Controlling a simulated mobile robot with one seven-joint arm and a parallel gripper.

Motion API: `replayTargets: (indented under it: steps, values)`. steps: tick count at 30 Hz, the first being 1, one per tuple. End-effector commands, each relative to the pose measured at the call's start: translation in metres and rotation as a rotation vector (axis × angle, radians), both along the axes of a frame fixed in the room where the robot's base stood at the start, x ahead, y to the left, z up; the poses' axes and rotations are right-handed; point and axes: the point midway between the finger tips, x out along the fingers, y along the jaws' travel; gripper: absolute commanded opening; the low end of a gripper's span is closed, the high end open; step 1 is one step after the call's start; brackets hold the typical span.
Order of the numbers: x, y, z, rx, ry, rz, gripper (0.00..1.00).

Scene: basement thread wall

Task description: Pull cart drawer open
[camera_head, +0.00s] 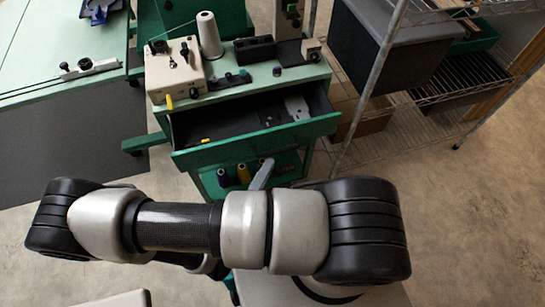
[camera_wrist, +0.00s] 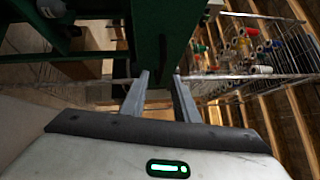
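The green cart (camera_head: 235,85) stands in the middle of the head view. Its top drawer (camera_head: 256,140) is pulled out, showing a dark interior with a few small items. My gripper (camera_head: 263,173) shows partly as a grey finger just below and in front of the drawer front; my arm hides the rest. In the wrist view its two grey fingers (camera_wrist: 160,75) stand apart, so it is open. A dark green panel (camera_wrist: 160,35) lies beyond and between the fingertips. I cannot tell whether they touch it.
A thread cone (camera_head: 209,35) and a beige machine (camera_head: 174,68) stand on the cart top. Thread spools (camera_head: 243,174) sit on the lower shelf. A wire rack (camera_head: 420,100) stands close on the right; a green table (camera_head: 60,45) stands left. Floor is clear at lower right.

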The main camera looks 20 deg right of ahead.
Motion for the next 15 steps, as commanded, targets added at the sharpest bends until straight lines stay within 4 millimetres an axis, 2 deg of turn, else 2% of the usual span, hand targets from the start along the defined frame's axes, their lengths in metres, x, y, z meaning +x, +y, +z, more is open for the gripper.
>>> replayTargets:
  steps: [3, 9, 15]
  values:
    - [-0.021, 0.023, -0.005, 0.004, 0.001, 0.004, 0.28]
    - [-0.055, 0.056, -0.011, 0.003, 0.001, 0.002, 0.28]
    - [-0.078, 0.079, -0.015, 0.002, 0.001, 0.000, 0.28]
